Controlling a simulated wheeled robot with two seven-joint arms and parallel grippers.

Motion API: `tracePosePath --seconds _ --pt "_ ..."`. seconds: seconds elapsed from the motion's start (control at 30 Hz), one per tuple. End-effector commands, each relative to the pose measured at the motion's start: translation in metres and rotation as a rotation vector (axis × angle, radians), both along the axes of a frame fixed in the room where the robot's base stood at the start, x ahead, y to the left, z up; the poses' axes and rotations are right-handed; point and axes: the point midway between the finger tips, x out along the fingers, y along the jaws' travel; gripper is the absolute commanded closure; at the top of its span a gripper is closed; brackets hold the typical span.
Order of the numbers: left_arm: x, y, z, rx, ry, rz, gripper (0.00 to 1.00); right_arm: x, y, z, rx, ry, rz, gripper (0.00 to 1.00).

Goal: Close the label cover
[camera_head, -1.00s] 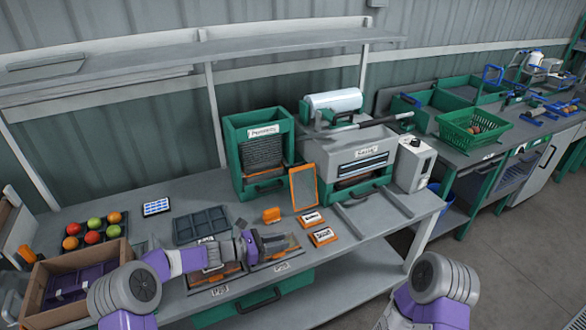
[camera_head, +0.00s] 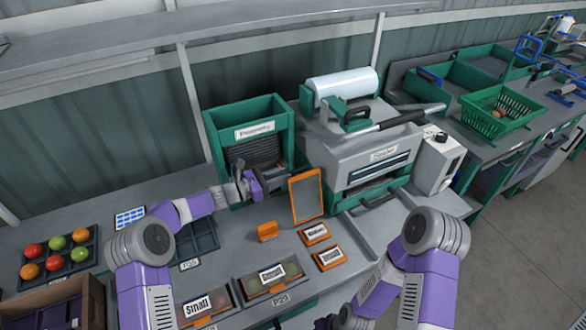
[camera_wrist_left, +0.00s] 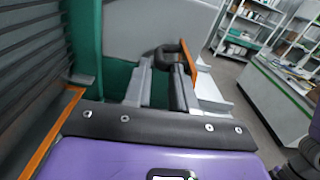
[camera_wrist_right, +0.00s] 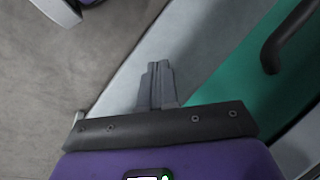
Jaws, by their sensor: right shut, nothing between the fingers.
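An orange-framed panel with a dark grey face (camera_head: 306,195) stands upright, leaning slightly, on the bench beside the dispenser; it may be the label cover. My left gripper (camera_head: 250,187) is in front of the punnet dispenser (camera_head: 248,133), left of that panel and apart from it. In the left wrist view its fingers (camera_wrist_left: 163,88) are spread, with a dark handle and an orange edge beyond them. My right gripper (camera_wrist_right: 158,85) has its fingers together and empty, over a pale bench edge and green surface. Its fingertips are unclear in the head view.
Two label holders (camera_head: 315,233) and an orange block (camera_head: 267,231) lie before the panel.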

Motion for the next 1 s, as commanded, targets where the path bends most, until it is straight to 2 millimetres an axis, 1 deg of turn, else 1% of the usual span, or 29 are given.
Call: tracePosePath --seconds 0.03,0.1,0.3,0.6,0.63,0.7,0.8,1.0 --pt "0.003 -0.009 -0.001 0.001 -0.001 -0.002 0.75 0.0 0.0 -0.001 0.0 0.0 0.0 1.0" --pt "0.007 -0.019 -0.001 0.001 -0.001 -0.002 0.75 0.0 0.0 -0.002 0.0 -0.001 0.0 1.0" --pt "0.015 -0.037 -0.001 0.001 0.0 0.0 0.75 0.001 0.0 -0.003 0.0 -0.001 0.0 1.0" --pt "0.017 -0.039 0.0 0.001 0.0 0.002 0.75 0.001 0.0 -0.003 0.0 -0.002 -0.001 1.0" --pt "0.017 -0.039 0.0 0.001 0.0 0.002 0.76 0.001 0.0 -0.003 0.0 -0.002 -0.001 1.0" --pt "0.016 -0.039 0.0 0.001 0.0 0.001 0.87 0.001 0.0 -0.003 0.0 -0.002 -0.001 1.0" --pt "0.016 -0.039 0.0 0.001 0.0 0.001 1.0 0.001 0.0 -0.003 0.0 -0.002 -0.001 1.0" --pt "0.016 -0.039 0.0 0.001 -0.001 0.001 1.0 0.001 0.0 -0.003 0.0 -0.001 0.0 1.0"
